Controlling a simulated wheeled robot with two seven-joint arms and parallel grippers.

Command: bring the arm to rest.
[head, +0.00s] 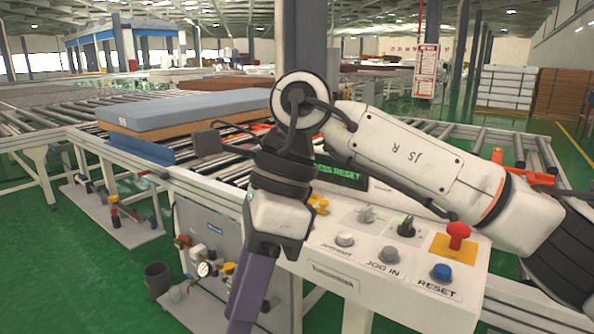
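My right arm comes in from the right, bends at a joint above the control panel (462,292) and hangs down in front of it. My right gripper (251,290) shows as a dark purple-grey part pointing down at the bottom of the picture. Its fingertips cannot be made out, so I cannot tell if it is open or shut. Nothing is visibly held. My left gripper is not in view.
The panel has a blue RESET button (441,272), a JOG IN button (391,255) and a red mushroom button (457,232) close to my arm. A blue-grey mattress (190,108) lies on the roller conveyor (60,113) behind. Green floor (75,255) is open at left.

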